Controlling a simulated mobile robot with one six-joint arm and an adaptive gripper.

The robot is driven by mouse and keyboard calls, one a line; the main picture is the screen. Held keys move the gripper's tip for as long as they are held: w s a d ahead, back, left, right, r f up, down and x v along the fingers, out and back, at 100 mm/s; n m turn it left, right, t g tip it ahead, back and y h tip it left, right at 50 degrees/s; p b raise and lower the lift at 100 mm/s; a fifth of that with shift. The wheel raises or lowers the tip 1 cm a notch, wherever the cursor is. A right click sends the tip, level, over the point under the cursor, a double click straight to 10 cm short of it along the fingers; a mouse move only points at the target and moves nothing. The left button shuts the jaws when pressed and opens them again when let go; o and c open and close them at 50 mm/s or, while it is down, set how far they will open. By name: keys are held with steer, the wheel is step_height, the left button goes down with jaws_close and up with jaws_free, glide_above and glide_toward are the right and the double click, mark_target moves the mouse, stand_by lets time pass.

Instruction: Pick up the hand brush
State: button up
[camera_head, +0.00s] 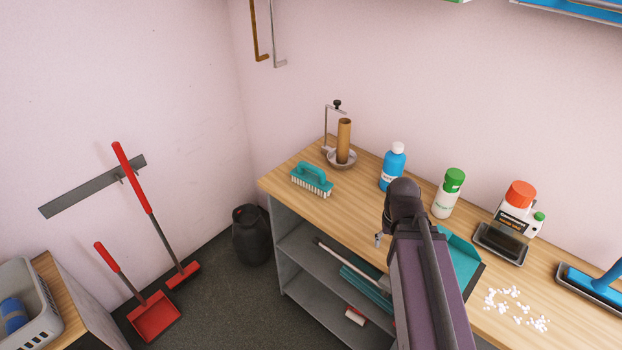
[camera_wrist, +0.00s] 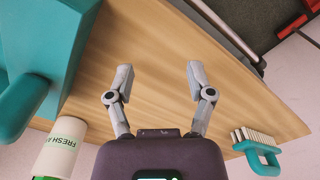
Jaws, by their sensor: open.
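The hand brush (camera_head: 312,179) has a teal handle and white bristles. It lies on the wooden top of the cabinet near its left end, bristles down. In the wrist view the brush (camera_wrist: 258,150) shows at the lower right, outside the space between my fingers. My gripper (camera_wrist: 158,78) is open and empty above the wooden top. In the head view my dark arm hides most of it; a small grey finger part shows below the wrist. The gripper is to the right of the brush and apart from it.
A paper towel holder (camera_head: 343,142) stands just behind the brush. A blue bottle (camera_head: 392,167), a white bottle with green cap (camera_head: 448,194) and a teal dustpan (camera_head: 461,257) are near my arm. White crumbs (camera_head: 516,308) lie farther right. Wood between brush and arm is clear.

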steer(key=w+a+r+n+p, duration=0.1)
steer(key=w, duration=0.1)
steer(key=w+a+r+p, duration=0.1)
steer(key=w+r+p, duration=0.1)
steer(key=w+a+r+n+p, duration=0.1)
steer(key=w, duration=0.2)
steer(key=shift+w+a+r+n, duration=0.1)
steer(key=shift+a+r+n, duration=0.1)
steer(key=shift+n, duration=0.1)
steer(key=w+a+r+n+p, duration=0.3)
steer(key=w+a+r+p, duration=0.25)
steer(key=w, duration=0.25)
step_height(320, 180, up, 6)
steer(key=n+p, duration=0.6)
glide_above(311, 165)
steer(key=shift+f, duration=0.1)
step_height(311, 165, down, 8)
steer(key=b, duration=0.8)
steer(key=shift+f, duration=0.2)
steer(key=shift+f, duration=0.1)
steer(key=shift+f+b, duration=2.5)
steer(key=shift+b, duration=0.25)
